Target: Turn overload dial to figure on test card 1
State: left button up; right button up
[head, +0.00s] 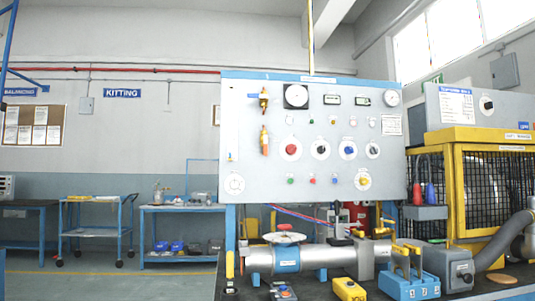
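The grey-white control panel (260,185) stands upright behind the bench and carries a row of round knobs: a red knob (291,149), a black knob (321,149), a blue knob (348,150) and another dark knob (373,150). A black knob (487,104) sits on the grey cabinet at the right, beside a white sheet with a blue header (456,105). A small white card (391,125) is on the panel's right edge. The lettering is too small to tell which knob is the overload dial or which card is test card 1. Neither gripper is in view.
A metal pipe (261,261) with a red handwheel (285,238) lies along the bench. A yellow box (350,290), a blue block with yellow handles (408,288) and a grey box (450,268) stand at the front. A yellow mesh cage (430,152) is at the right.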

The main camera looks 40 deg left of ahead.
aim_at(363, 182)
jog(key=u, duration=1.15)
